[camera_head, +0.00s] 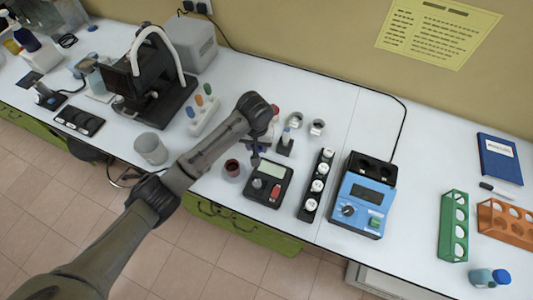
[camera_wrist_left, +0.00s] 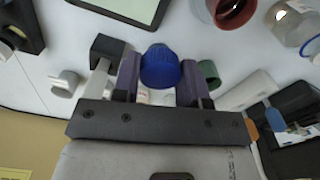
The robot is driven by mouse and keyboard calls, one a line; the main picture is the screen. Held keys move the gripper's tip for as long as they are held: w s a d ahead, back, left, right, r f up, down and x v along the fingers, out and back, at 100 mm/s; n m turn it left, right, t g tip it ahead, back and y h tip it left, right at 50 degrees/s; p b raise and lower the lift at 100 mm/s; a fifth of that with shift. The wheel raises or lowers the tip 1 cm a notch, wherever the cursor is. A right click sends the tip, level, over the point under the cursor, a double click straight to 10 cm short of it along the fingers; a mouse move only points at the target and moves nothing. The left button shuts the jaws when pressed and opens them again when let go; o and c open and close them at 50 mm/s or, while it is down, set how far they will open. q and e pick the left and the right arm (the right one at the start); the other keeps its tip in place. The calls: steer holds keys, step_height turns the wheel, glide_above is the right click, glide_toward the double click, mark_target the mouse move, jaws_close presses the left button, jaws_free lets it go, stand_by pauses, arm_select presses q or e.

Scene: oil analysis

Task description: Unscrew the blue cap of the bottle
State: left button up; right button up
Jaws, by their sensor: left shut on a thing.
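My left arm reaches in from the left in the head view, and its gripper (camera_head: 258,149) is small there, just behind the black meter. In the left wrist view, my left gripper (camera_wrist_left: 158,75) has its two dark fingers closed on either side of a bottle. The bottle's ribbed blue cap (camera_wrist_left: 160,66) faces the camera between the fingers. A little of the pale bottle body (camera_wrist_left: 152,97) shows below the cap; the rest is hidden. The cap appears seated on the bottle. My right gripper is in neither view.
The black meter (camera_head: 268,184) stands close in front of the gripper, with a dark red cup (camera_head: 232,168) to its left. A small black stand (camera_head: 285,147) is to the right. A blue instrument (camera_head: 362,207) and green rack (camera_head: 453,226) stand farther right.

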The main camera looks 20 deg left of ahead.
arm_select(q)
steer(key=a+f, duration=0.2)
steer(key=a, duration=0.2)
steer(key=w+a+f+b, duration=0.1)
steer(key=a+f, duration=0.1)
steer(key=a, duration=0.1)
steer(key=w+a+f, duration=0.1)
steer(key=a+f, duration=0.2)
steer(key=a, duration=0.1)
steer(key=shift+a, duration=0.3)
steer(key=shift+f+b, duration=0.6)
steer(key=shift+f, duration=1.4)
steer(key=shift+f, duration=0.15)
steer(key=o, duration=1)
step_height(320, 180, up, 12)
steer(key=shift+r+p, duration=0.15)
steer(key=shift+p, duration=0.8)
